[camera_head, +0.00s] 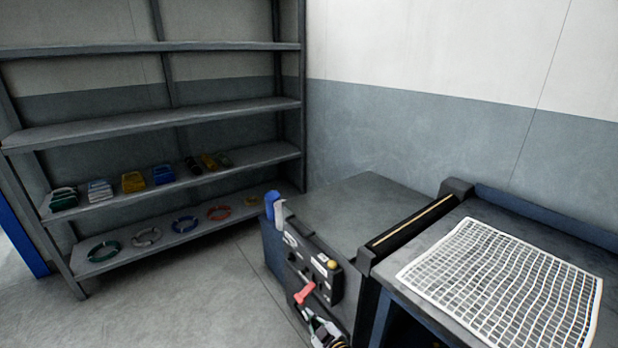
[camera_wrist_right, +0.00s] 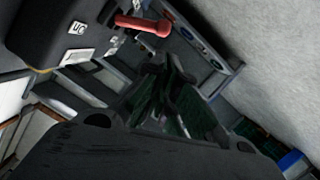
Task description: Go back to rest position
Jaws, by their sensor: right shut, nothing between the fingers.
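My right gripper (camera_head: 318,322) shows at the bottom middle of the head view, low in front of the machine's control panel. Its fingers are shut with nothing between them. In the right wrist view the fingers (camera_wrist_right: 168,88) point toward the machine front, and the dark wrist body fills the bottom. A red lever (camera_head: 305,292) is close to the gripper in the head view; it also shows at the top of the right wrist view (camera_wrist_right: 143,25). I cannot tell the exact gap between them. My left gripper is out of view.
The grey machine (camera_head: 365,215) has a control panel with a yellow knob (camera_head: 332,264). A white net (camera_head: 500,285) lies on the table at the right. A shelf (camera_head: 150,130) at the left holds coloured boxes and rings. The floor (camera_head: 190,300) before the shelf is clear.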

